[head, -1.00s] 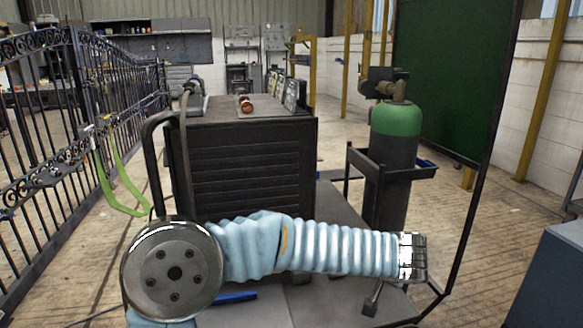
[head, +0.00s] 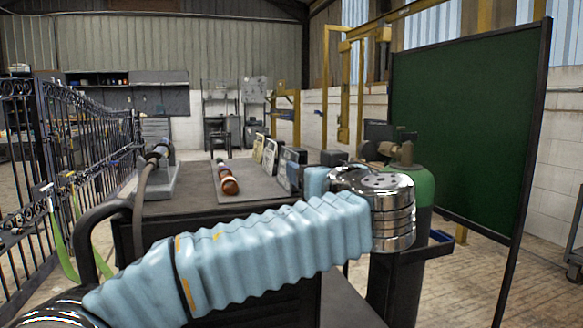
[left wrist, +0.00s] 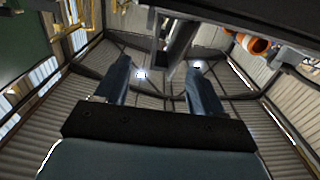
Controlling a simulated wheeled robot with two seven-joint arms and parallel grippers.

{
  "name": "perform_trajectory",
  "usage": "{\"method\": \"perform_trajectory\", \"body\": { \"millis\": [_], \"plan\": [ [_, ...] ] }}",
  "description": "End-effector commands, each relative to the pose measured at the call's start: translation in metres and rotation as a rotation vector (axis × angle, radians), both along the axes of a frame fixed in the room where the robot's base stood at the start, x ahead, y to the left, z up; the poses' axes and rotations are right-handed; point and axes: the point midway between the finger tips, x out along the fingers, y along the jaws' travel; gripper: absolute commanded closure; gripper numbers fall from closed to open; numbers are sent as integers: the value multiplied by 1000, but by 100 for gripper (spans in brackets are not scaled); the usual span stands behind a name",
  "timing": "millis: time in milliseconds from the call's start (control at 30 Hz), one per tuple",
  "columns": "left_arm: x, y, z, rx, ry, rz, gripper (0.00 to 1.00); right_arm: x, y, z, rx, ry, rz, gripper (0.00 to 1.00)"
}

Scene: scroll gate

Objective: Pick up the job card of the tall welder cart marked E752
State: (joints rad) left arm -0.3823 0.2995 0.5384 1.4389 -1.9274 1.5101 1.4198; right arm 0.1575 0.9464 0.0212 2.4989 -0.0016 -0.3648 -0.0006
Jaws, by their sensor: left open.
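A dark welder cart stands before me; its grey top (head: 195,180) shows above my arm. A row of upright card-like plates stands along the right of that top: a cream one (head: 259,147), another pale one (head: 270,158) and a grey-framed one (head: 289,167) nearest me. Their markings are too small to read, and I cannot make out E752. My left arm crosses in front of the cart, with its wrist at the right front corner. In the left wrist view my left gripper (left wrist: 160,77) is open, with nothing between its fingers. My right gripper is not in view.
A copper-brown cylinder (head: 229,184) lies on the cart top, left of the plates. A green-topped gas bottle (head: 424,188) stands close to my left wrist. A dark green screen (head: 460,125) stands at right, an iron gate (head: 85,150) at left.

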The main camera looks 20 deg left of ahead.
Motion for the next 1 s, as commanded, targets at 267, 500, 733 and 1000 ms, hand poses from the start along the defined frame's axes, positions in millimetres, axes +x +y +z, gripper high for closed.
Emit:
{"method": "perform_trajectory", "body": {
  "millis": [267, 500, 733, 1000],
  "plan": [
    [25, 18, 1, 1, 2, 0, 32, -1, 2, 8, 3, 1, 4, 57],
    [52, 44, 2, 1, 3, -1, 32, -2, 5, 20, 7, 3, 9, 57],
    [60, 49, 0, 2, 1, -3, 32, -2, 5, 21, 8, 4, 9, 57],
    [60, 49, 0, 1, 2, -3, 56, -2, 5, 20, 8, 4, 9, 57]
  ]
}}
